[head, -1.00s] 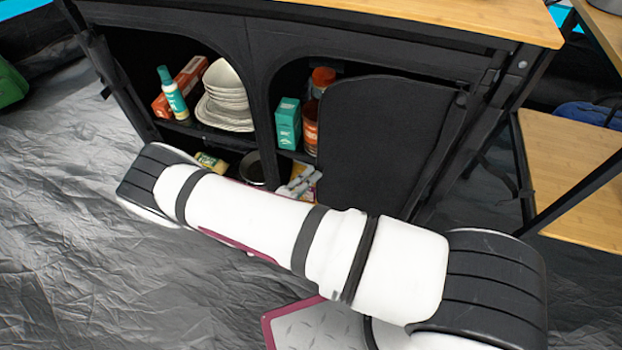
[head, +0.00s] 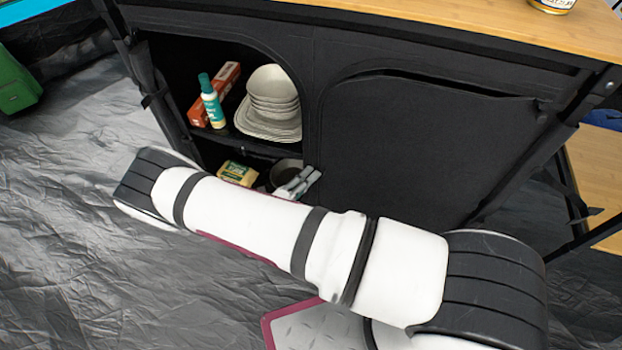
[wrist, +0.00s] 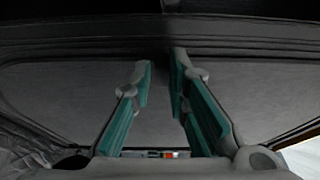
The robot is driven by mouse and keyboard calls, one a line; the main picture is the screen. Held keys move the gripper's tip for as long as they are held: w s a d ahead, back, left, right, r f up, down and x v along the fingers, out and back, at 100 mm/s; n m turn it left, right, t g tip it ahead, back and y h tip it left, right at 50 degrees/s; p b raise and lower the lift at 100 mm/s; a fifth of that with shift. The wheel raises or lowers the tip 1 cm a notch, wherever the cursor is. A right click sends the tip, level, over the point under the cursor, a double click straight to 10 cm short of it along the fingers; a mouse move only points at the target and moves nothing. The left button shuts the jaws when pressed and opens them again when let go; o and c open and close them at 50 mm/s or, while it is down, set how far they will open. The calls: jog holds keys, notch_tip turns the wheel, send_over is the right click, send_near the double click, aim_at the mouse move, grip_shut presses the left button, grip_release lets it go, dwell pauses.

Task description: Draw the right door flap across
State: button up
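The right door flap (head: 420,145) is a black fabric panel that lies across the right opening of the black cabinet. A thin dark gap shows along its curved top edge. Its lower part is hidden behind my arm. In the wrist view a dark grey panel, which looks like the flap (wrist: 235,90), fills the space beyond my gripper (wrist: 162,65). The two teal-padded fingers stand apart with nothing visible between them. I cannot tell whether the fingertips touch the panel.
The left opening shows stacked bowls and plates (head: 271,105), a teal bottle (head: 212,103), an orange box (head: 226,85) and a yellow packet (head: 237,174). The wooden worktop (head: 450,20) overhangs above. A wooden shelf (head: 597,170) stands at right.

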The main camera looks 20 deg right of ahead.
jog(key=shift+o, duration=0.5)
jog(key=shift+s+d, duration=0.1)
jog(key=v, duration=1.2)
